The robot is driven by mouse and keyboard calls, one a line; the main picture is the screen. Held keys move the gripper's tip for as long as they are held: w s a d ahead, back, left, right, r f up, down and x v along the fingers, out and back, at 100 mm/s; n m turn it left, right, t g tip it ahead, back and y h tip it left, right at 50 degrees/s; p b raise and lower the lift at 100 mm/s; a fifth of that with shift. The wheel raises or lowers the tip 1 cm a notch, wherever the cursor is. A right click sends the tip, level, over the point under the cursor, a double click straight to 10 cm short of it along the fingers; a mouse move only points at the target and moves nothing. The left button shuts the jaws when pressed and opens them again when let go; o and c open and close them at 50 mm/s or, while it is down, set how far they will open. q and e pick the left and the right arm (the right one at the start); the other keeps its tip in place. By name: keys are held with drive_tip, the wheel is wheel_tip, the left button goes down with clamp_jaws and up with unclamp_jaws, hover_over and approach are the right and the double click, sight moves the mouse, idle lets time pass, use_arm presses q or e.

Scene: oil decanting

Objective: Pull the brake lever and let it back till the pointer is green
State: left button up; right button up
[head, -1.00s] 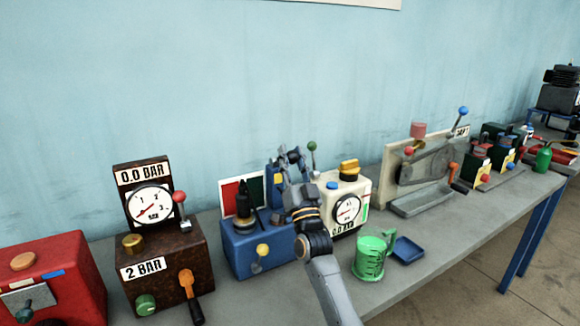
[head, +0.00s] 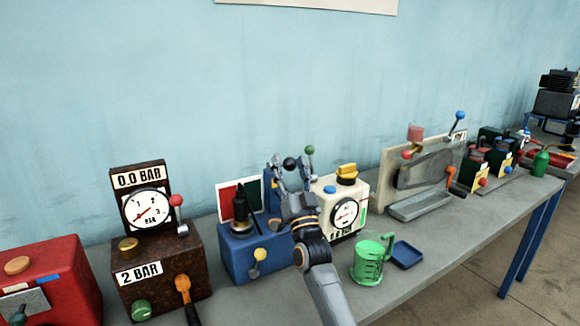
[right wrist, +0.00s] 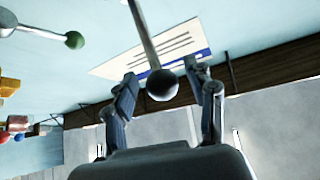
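The blue brake unit (head: 236,263) stands mid-bench. A red and green board (head: 227,201) rises behind it, partly covered by a black upright part. I cannot make out a pointer on the board. A lever with a black ball knob (head: 290,163) shows at the unit's right side; its rod is mostly hidden by my gripper in the head view. My right gripper (head: 291,169) is open around the knob. In the right wrist view the knob (right wrist: 162,85) sits between the two spread fingers, with a small gap on each side. My left gripper is out of view.
A cream gauge box (head: 345,212) with a green-knobbed lever (head: 310,150) stands close right of my gripper. A brown gauge box (head: 158,262) is to the left. A green jug (head: 368,262) and blue tray (head: 407,254) lie toward the bench's front.

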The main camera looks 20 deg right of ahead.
drive_tip(key=v, duration=1.2)
idle(0.4)
